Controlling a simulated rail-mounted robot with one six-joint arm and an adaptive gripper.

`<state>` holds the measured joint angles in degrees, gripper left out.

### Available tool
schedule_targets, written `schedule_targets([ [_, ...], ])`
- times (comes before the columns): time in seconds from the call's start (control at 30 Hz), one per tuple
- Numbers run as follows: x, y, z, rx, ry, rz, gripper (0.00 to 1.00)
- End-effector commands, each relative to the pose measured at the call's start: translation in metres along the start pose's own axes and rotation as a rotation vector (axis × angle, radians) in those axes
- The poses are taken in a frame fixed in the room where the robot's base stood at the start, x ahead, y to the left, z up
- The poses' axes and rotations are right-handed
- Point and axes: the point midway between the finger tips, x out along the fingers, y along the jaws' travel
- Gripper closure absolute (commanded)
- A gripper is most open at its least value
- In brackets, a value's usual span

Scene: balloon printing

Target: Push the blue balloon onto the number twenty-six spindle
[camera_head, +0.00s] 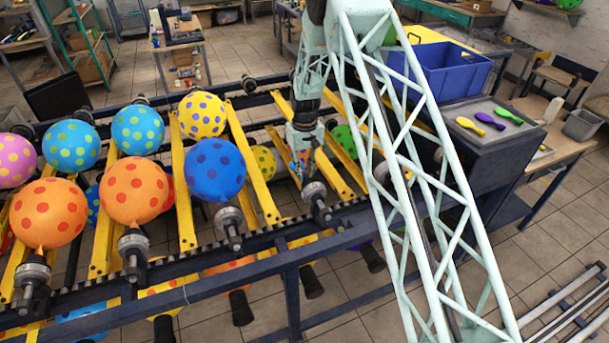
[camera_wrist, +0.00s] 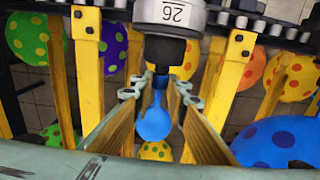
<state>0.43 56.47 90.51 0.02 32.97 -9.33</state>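The deflated blue balloon (camera_wrist: 153,122) is between the two fingers of my gripper (camera_wrist: 161,88) in the wrist view. The fingertips close in on its neck. Its body points away from the spindle. The white collar of the number 26 spindle (camera_wrist: 170,13) is just ahead, and its dark tip is at or very close to the balloon's mouth. I cannot tell how far the mouth is over the tip. In the head view, my gripper (camera_head: 303,158) points down just behind a spindle (camera_head: 317,198) that carries no inflated balloon. The blue balloon is mostly hidden there.
Yellow rails (camera_wrist: 88,65) flank the spindle on both sides. A large inflated blue balloon with purple dots (camera_head: 215,170) sits on the spindle to the left. A tray (camera_head: 467,104) with yellow, purple and green deflated balloons and a blue bin (camera_head: 447,72) stand at the right.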

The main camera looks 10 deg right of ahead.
Motion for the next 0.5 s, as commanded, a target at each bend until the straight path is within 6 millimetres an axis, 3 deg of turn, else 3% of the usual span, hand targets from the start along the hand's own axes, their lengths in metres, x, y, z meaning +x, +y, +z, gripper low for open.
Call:
schedule_targets([
  [0.5,0.0003,0.0,0.004,0.0,0.0,0.0,0.9],
])
